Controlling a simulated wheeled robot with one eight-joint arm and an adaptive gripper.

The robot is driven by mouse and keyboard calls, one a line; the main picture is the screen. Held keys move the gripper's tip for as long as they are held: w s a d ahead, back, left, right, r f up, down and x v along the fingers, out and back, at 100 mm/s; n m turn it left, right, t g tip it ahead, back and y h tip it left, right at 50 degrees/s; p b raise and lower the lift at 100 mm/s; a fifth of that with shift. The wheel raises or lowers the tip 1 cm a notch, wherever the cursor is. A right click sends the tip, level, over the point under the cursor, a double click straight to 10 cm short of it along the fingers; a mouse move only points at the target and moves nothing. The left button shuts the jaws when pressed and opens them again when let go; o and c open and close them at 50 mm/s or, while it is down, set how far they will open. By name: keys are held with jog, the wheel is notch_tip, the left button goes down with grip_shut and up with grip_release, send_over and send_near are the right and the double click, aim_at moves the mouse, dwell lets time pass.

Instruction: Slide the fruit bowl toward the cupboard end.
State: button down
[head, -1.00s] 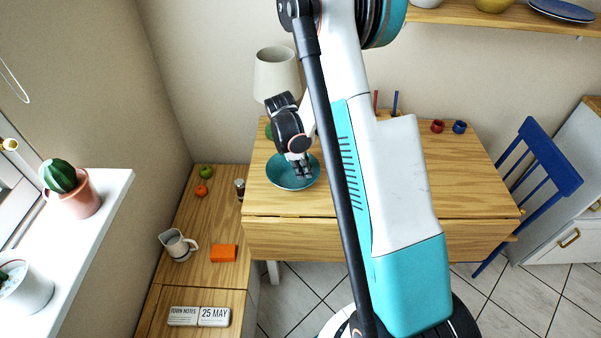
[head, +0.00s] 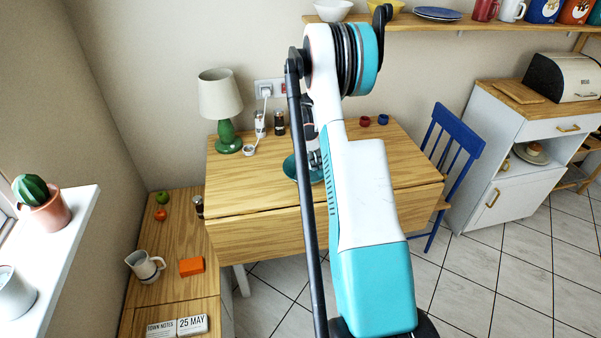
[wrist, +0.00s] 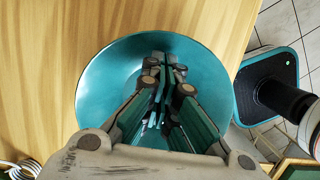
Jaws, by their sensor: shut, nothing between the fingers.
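The fruit bowl is a teal bowl (head: 290,168) on the wooden table (head: 245,178), partly hidden behind my arm in the head view. In the wrist view the bowl (wrist: 105,85) shows a bare inner wall, with no fruit visible in it. My gripper (wrist: 162,75) is shut and empty, its fingers reaching down inside the bowl; I cannot tell whether they touch its wall. In the head view my gripper (head: 315,160) is mostly hidden by my arm. The white cupboard (head: 510,160) stands at the right, beyond the table's right end.
A blue chair (head: 455,150) stands between table and cupboard. Red (head: 365,121) and blue (head: 383,119) cups are at the table's back right. A green lamp (head: 228,135) and two shakers stand at the back left. The tabletop left of the bowl is clear.

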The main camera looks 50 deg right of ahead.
jog(key=s+d, duration=0.2)
jog(key=d, duration=0.2)
jog(key=s+d, duration=0.3)
jog(key=d, duration=0.1)
jog(key=s+d, duration=0.2)
jog(key=d, duration=0.1)
jog(key=shift+s+d+f, duration=0.1)
jog(key=shift+s+d, duration=0.25)
jog(key=shift+d, duration=0.05)
jog(key=shift+w+a, duration=0.1)
jog(key=shift+w+a, duration=0.2)
jog(key=shift+a, duration=0.05)
jog(key=shift+w+a, duration=0.8)
jog(key=shift+a, duration=0.35)
jog(key=p+v, duration=0.3)
jog(key=v, duration=0.7)
jog(key=shift+a, duration=0.15)
